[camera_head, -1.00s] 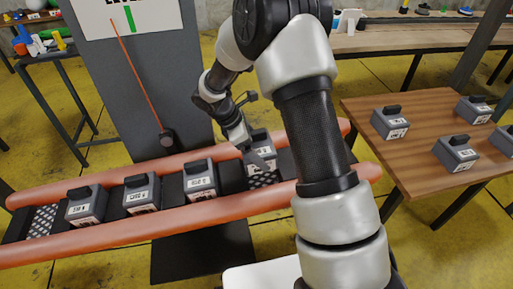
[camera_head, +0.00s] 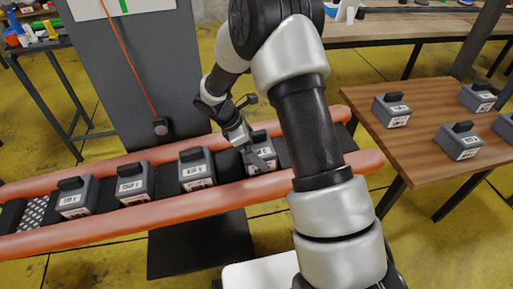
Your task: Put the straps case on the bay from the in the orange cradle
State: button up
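The orange cradle (camera_head: 120,228) is two long orange tubes with a dark bed of bays between them. Three grey cases with black handles and white labels sit in it: a left case (camera_head: 74,196), a middle case (camera_head: 136,183) and a right case (camera_head: 196,168). A further grey case (camera_head: 263,147) is at the bay right of these, low between the tubes. My gripper (camera_head: 256,155) is at its left side, touching or very close. The jaws are partly hidden, so their grip is unclear. The labels are too small to read, so I cannot tell which is the straps case.
A wooden table (camera_head: 425,155) at right holds several similar grey cases. A checkered bare bay (camera_head: 33,212) shows at the cradle's left end. A dark panel (camera_head: 150,70) with an orange cord stands behind the cradle. Benches with small items stand at the back.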

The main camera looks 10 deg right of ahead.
jog(key=shift+f, duration=0.35)
